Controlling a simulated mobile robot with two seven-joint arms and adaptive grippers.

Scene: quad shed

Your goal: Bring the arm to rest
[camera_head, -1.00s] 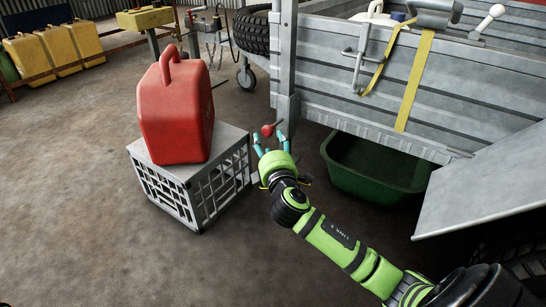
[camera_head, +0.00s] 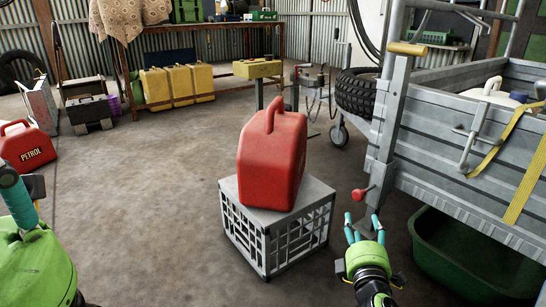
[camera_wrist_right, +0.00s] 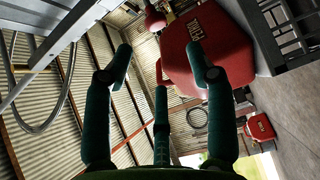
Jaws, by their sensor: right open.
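My right gripper (camera_head: 364,226) is in the lower right of the head view, with its teal fingers pointing up and away. It is open and nothing is between its fingers. In the right wrist view its three fingers (camera_wrist_right: 160,90) are spread and empty. It is just right of the white crate and below a red knob (camera_head: 362,192) by the trailer's corner, apart from both as far as I can tell. My left gripper (camera_head: 22,215) shows only in part at the left edge. Its green body and one teal finger are seen, and the rest is cut off.
A red jerrycan (camera_head: 271,160) stands on the white crate (camera_head: 268,236). The grey trailer (camera_head: 450,150) fills the right side, with a green tub (camera_head: 470,255) under it. A petrol can (camera_head: 30,147) is at the far left. The floor left of the crate is clear.

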